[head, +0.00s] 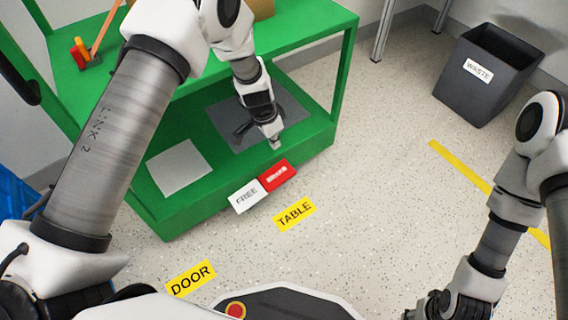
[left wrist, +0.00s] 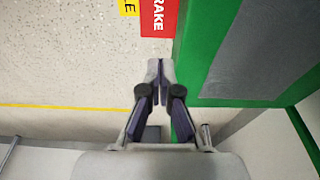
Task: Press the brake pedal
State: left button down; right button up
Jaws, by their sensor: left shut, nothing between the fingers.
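The red brake pedal (head: 280,177) sticks out at the front of the green table's low shelf. It lies beside a white pedal (head: 247,197) marked FREE. The red pedal's BRAKE label also shows at the top of the left wrist view (left wrist: 158,14). My left gripper (head: 275,141) points down over the shelf's front edge, just behind the red pedal. Its fingers (left wrist: 161,68) are shut and empty, with a visible gap to the pedal in the left wrist view. My right gripper (head: 436,306) is at the bottom right, far from the pedals and partly cut off.
The green table (head: 318,22) has a top, posts and a low shelf around my left arm. Yellow floor labels TABLE (head: 295,214) and DOOR (head: 190,278) lie in front. A dark waste bin (head: 490,75) stands at the back right. The floor between is clear.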

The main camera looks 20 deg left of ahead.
aim_at(286, 167)
pick_arm(q)
jog(key=f+b, duration=0.2)
jog(key=f, duration=0.2)
jog(key=w+d+f+b, duration=0.1)
jog(key=f+b, duration=0.2)
jog(key=f, duration=0.2)
jog(key=w+f+b, duration=0.1)
jog(key=f+b, duration=0.2)
jog(key=f, duration=0.1)
jog(key=shift+d+f, duration=0.25)
jog(key=shift+f, duration=0.15)
jog(key=shift+d, duration=0.1)
jog(key=f, duration=0.1)
jog(key=f+p, duration=0.1)
jog(key=w+d+f+p, duration=0.1)
jog(key=shift+w+f, duration=0.1)
jog(key=shift+f, duration=0.3)
